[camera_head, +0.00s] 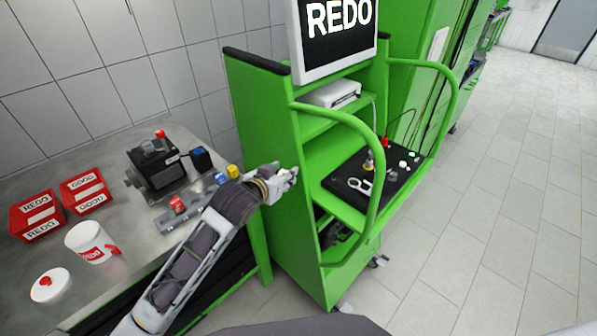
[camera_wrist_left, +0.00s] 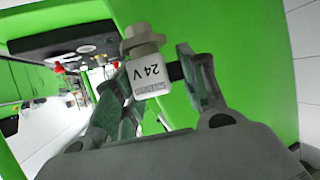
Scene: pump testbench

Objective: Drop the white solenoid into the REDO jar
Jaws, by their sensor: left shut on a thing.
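The white solenoid (camera_wrist_left: 148,75), marked 24 V, is held between the fingers of my left gripper (camera_wrist_left: 160,85) in the left wrist view. In the head view, my left gripper (camera_head: 284,178) is in front of the green cart's left side, at the end of the arm coming from the lower left. The REDO jar (camera_head: 88,242) is a white jar with red lettering on the metal bench at the left, well away from the gripper. Its top looks open. A white lid (camera_head: 49,285) with a red knob lies in front of it. My right gripper is not in view.
Two red bins (camera_head: 37,216) labelled REDO and GOOD stand behind the jar. A dark pump (camera_head: 157,168) and a grey block with coloured solenoids (camera_head: 180,207) sit on the bench. The green cart (camera_head: 265,120) carries a REDO screen (camera_head: 337,30) and a black mat (camera_head: 350,181).

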